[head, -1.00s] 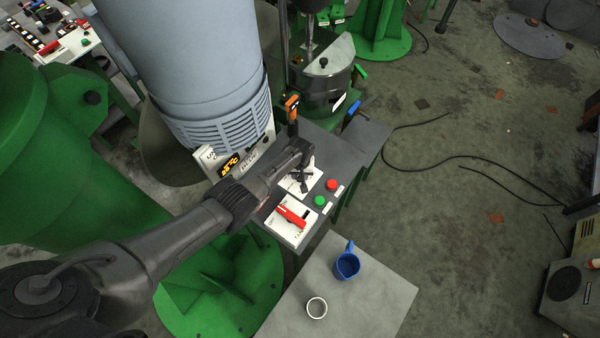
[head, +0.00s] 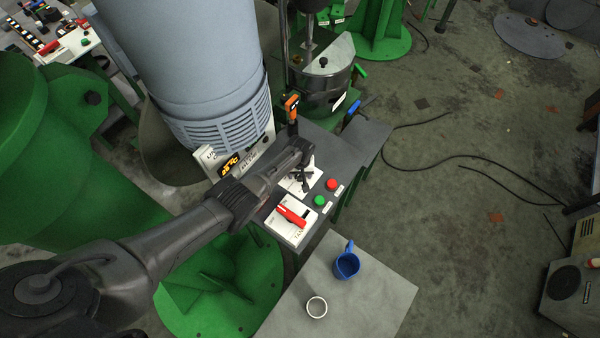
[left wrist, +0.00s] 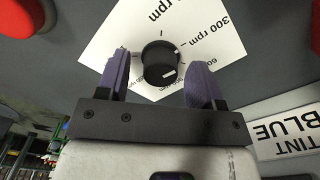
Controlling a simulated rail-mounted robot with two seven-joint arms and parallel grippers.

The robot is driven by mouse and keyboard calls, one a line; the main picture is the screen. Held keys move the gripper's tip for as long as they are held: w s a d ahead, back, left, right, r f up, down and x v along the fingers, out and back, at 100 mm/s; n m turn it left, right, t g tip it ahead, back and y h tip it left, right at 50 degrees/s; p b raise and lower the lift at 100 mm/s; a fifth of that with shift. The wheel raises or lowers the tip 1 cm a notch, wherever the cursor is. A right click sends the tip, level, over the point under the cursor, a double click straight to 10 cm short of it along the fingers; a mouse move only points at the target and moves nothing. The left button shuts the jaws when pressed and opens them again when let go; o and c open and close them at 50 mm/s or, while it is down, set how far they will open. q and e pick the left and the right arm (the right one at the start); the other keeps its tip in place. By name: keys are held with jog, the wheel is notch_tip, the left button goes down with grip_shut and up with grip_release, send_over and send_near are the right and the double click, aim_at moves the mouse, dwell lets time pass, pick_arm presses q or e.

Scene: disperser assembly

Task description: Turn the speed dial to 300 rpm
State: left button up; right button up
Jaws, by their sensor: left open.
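The speed dial (left wrist: 160,62) is a round black knob on a white card (left wrist: 200,28), marked "300 rpm" at its upper right in the left wrist view. My left gripper (left wrist: 160,70) is open, with one purple-grey finger on each side of the knob. Gaps show between fingers and knob. In the head view my left gripper (head: 303,178) is over the card on the control panel and hides the knob. My right gripper is not in view.
A green button (head: 320,201), a red button (head: 332,185) and a red-handled switch (head: 291,215) sit close by on the panel. An orange-black handle (head: 292,108) stands behind the gripper. A blue cup (head: 346,266) and a white ring (head: 316,307) are on the grey table (head: 375,305).

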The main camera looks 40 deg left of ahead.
pick_arm(q)
notch_tip(320, 180, up, 6)
jog(key=p, duration=0.3)
jog(key=shift+p, duration=0.3)
notch_tip(320, 180, up, 8)
jog(key=p, duration=0.1)
jog(key=shift+f, duration=0.15)
dwell(0.4)
